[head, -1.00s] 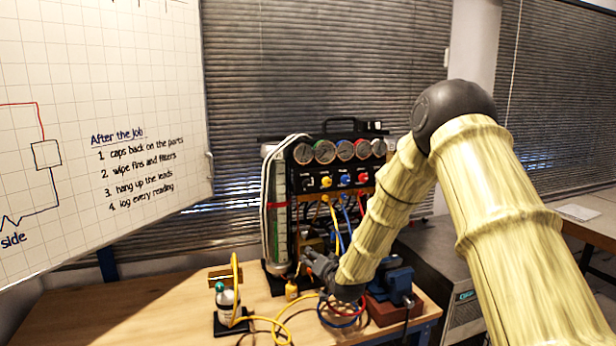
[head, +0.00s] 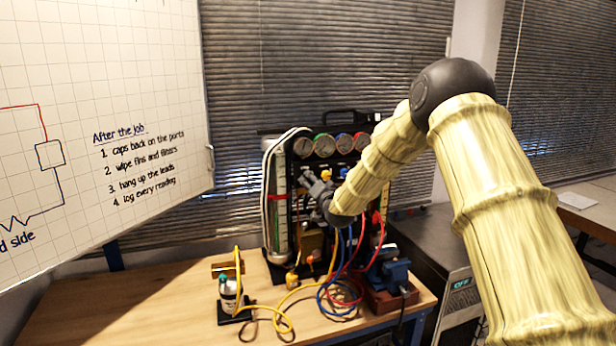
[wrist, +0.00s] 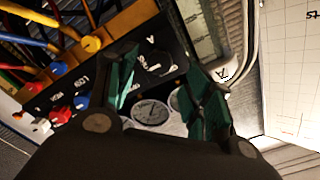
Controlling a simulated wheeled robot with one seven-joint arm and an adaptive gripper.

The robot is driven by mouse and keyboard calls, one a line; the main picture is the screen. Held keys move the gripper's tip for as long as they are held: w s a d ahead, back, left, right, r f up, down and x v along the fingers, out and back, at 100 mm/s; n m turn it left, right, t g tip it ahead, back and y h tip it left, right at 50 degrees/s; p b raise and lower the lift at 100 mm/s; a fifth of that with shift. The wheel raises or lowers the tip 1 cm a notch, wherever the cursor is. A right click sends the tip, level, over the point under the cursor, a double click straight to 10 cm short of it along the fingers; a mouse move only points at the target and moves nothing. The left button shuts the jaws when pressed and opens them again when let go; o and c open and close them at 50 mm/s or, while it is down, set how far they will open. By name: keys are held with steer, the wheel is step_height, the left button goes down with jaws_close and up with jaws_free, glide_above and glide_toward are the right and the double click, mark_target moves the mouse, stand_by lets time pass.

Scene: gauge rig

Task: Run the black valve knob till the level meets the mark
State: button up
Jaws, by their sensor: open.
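The gauge rig's black panel stands at the back of the bench, with a tall sight tube (head: 281,225) on its left side. A red mark (head: 279,197) crosses the tube in its upper half; I cannot make out the liquid level. My gripper (head: 310,184) is at the panel just right of the tube. In the wrist view, my gripper (wrist: 164,88) is open, its green-padded fingers apart. The black valve knob (wrist: 158,62) shows beyond and between the fingers, near a letter A. I cannot tell whether they touch it. In the head view my gripper hides the knob.
Hoses (head: 345,270) hang in front. A blue vise (head: 394,272) and a white bottle (head: 229,292) stand on the bench.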

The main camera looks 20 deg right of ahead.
steer(key=shift+w+p, duration=0.85)
steer(key=shift+w, duration=1.45)
steer(key=c, duration=1)
